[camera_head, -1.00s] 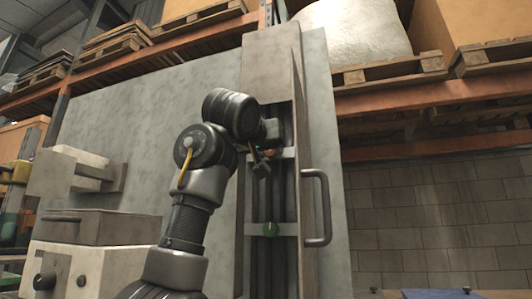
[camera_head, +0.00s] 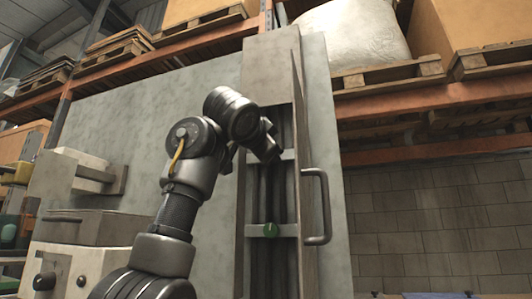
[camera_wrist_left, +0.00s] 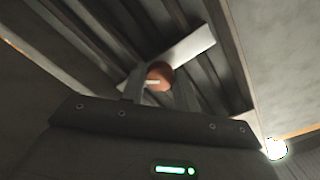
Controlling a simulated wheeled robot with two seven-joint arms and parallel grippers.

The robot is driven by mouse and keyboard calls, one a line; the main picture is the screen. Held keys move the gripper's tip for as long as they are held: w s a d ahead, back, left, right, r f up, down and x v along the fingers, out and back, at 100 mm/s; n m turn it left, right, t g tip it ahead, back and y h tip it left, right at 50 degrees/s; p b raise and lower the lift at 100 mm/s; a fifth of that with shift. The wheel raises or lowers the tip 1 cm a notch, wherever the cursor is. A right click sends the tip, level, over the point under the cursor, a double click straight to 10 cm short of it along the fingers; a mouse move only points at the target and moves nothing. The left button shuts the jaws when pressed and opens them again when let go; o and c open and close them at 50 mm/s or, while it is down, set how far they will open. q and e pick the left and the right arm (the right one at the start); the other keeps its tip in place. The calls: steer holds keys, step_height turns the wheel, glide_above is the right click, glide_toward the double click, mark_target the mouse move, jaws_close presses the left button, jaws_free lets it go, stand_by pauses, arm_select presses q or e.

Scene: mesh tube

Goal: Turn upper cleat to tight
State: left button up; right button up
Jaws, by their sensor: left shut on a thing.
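The upper cleat is an orange-red knob (camera_wrist_left: 160,75) with a pale mark, on a light crossbar in the channel in the left wrist view. The mark points to the left in that picture. My left gripper (camera_wrist_left: 160,88) has its fingers on either side of this knob and is shut on it. In the head view my left gripper (camera_head: 268,150) is at the upper crossbar and hides the upper cleat. The lower cleat is a green knob (camera_head: 270,230) with a pale upright mark, on the lower crossbar. My right gripper is in neither view.
A grey back panel (camera_head: 130,125) lies behind my arm. A pale machine block (camera_head: 75,270) stands at lower left. Racks with pallets are behind.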

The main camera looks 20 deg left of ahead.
arm_select(q)
steer(key=m, duration=1)
steer(key=shift+m+p, duration=0.3)
steer(key=shift+m, duration=0.3)
steer(key=o, duration=1)
